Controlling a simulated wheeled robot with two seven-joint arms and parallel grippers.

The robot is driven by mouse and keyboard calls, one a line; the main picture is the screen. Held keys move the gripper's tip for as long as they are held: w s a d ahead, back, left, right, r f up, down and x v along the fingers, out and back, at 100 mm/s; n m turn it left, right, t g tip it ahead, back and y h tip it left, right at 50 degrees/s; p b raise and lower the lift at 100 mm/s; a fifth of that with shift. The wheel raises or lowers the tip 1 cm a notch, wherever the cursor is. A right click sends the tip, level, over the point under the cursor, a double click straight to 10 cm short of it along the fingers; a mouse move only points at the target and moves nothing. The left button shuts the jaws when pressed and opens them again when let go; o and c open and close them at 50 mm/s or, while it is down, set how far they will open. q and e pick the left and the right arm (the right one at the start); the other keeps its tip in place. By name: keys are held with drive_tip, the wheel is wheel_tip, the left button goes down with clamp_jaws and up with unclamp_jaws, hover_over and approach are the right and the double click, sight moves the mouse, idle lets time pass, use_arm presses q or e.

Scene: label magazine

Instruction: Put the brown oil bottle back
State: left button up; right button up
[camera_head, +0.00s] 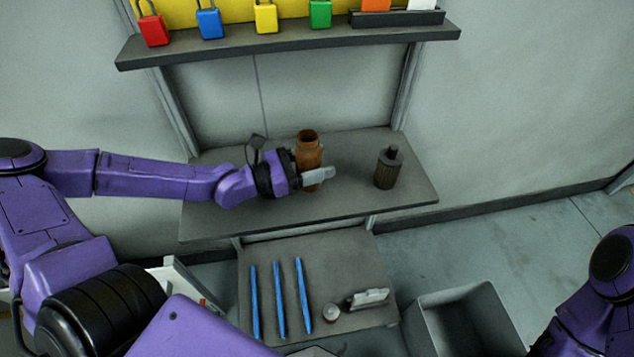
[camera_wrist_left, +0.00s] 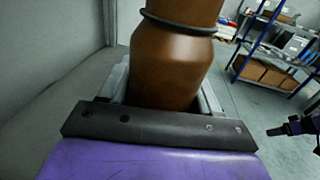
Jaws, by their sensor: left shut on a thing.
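The brown oil bottle (camera_head: 308,150) is upright at the middle shelf (camera_head: 410,188). My left gripper (camera_head: 316,175) is shut around its body from the left, with one pale finger showing in front of it. In the left wrist view the bottle (camera_wrist_left: 175,55) fills the space between the fingers, with a dark ring around its neck. Its base is hidden by the gripper in the head view, so I cannot tell whether it touches the shelf. My right arm shows at the lower right edge of the head view, but its gripper is out of view.
A dark ribbed canister (camera_head: 388,168) stands right of the bottle. Above, an upper shelf (camera_head: 290,42) holds coloured padlocks. Below, a lower shelf (camera_head: 352,250) holds blue sticks (camera_head: 279,300) and small items. A grey bin (camera_head: 466,322) stands at the lower right.

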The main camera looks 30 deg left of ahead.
use_arm(q)
wheel_tip(320, 180, down, 3)
drive_tip(key=shift+d+f+b, duration=0.1)
drive_tip(key=shift+b, duration=0.55)
drive_tip(key=shift+w, duration=0.15)
use_arm(e)
wheel_tip(320, 180, down, 2)
drive_tip(key=shift+f, duration=0.1)
use_arm(q)
drive_tip(key=shift+f, duration=0.25)
drive_tip(key=o, duration=1.3)
use_arm(e)
drive_tip(key=shift+f, duration=0.15)
use_arm(q)
drive_tip(key=shift+r, duration=0.1)
